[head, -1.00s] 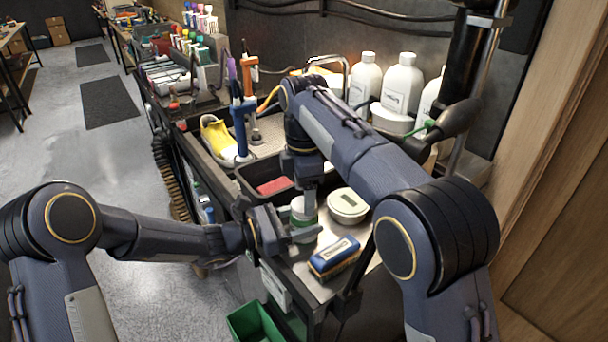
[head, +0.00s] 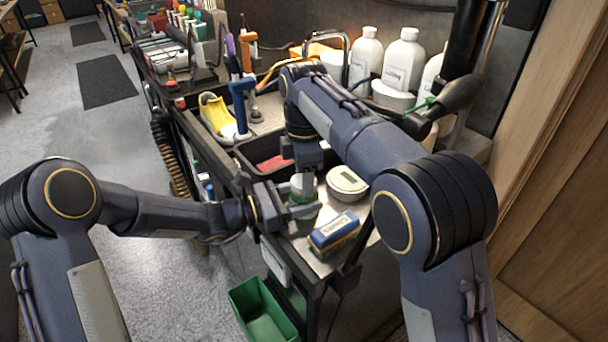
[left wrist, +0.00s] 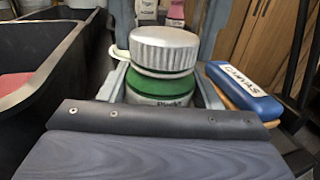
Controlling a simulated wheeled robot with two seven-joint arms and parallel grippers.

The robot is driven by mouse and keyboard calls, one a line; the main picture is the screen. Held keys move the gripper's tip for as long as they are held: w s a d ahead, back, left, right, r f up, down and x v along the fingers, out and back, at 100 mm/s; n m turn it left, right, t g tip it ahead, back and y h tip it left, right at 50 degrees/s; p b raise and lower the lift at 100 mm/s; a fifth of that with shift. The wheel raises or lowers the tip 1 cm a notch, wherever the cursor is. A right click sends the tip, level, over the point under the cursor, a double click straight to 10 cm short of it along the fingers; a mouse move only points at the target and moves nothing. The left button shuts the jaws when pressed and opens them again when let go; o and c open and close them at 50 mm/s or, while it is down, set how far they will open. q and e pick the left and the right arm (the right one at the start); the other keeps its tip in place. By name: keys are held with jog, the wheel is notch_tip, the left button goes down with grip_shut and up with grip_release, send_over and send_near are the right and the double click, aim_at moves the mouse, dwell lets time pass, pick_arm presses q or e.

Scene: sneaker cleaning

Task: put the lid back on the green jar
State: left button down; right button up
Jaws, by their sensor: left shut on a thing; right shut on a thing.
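The green jar (head: 303,211) stands upright near the front of the cart top. It also shows in the left wrist view (left wrist: 158,88), with a green shoulder and a white label. My left gripper (head: 297,208) is shut on the jar's body from the side. The silver ribbed lid (left wrist: 165,48) is over the jar's mouth, with a pale band between it and the green part. I cannot tell if the lid touches the jar. My right gripper (head: 304,172) points down and is shut on the lid, its fingers on either side. Its arm hides part of the cart behind.
A black tray (head: 262,155) with a red item is at the back left. A green bin (head: 263,309) is below the front edge. White bottles (head: 403,62) stand behind.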

jog(key=m, duration=2.4)
jog(key=shift+f, duration=0.1)
jog(key=o, duration=1.1)
jog(key=shift+r, duration=2.3)
